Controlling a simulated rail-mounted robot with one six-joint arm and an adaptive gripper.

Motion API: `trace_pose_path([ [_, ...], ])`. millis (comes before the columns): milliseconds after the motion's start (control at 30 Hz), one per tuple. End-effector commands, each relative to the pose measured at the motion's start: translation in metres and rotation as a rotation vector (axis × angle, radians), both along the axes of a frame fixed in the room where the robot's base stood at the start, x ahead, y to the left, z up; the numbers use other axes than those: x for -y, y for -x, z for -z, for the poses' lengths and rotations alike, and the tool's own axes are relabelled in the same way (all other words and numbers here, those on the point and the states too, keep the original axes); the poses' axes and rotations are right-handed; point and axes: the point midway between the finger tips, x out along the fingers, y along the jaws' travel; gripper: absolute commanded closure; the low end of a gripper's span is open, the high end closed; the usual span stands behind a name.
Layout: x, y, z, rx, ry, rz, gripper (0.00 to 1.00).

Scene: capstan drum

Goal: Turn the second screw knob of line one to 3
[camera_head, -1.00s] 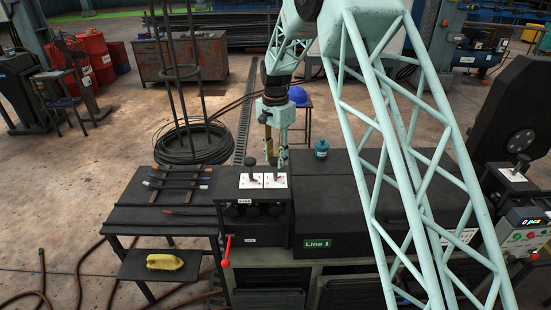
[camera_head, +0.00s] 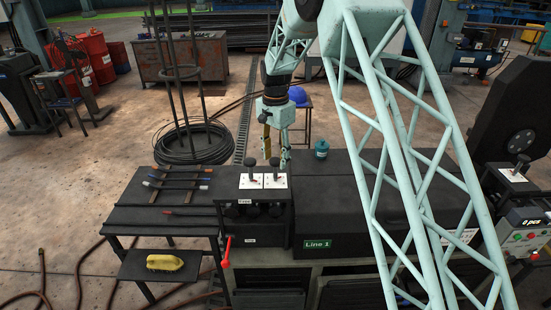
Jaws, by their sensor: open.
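The Line 1 machine (camera_head: 335,215) stands in the middle, with a green "Line 1" sign (camera_head: 317,244) on its front. At its left end, two dark screw knobs rise above white dial plates: a left knob (camera_head: 251,164) and a right knob (camera_head: 272,161). The dial marks are too small to read. My gripper (camera_head: 275,150) hangs just behind and above the right knob, apart from it as far as I can tell. Its fingers are open and point down. Nothing shows between them.
A dark side table (camera_head: 135,219) with several coloured-tip rods (camera_head: 178,182) adjoins the machine on the left. A yellow object (camera_head: 165,262) lies on its lower shelf. A teal canister (camera_head: 322,149) stands on the machine, right of my gripper. A red lever (camera_head: 227,250) projects at the front.

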Motion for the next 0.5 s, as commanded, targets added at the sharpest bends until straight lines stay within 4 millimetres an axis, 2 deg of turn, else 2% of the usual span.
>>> trace_pose_path([
  [267,0.0,-0.001,-0.021,0.002,-0.001,0.0,0.57],
  [500,0.0,-0.001,-0.054,0.002,-0.001,0.0,0.57],
])
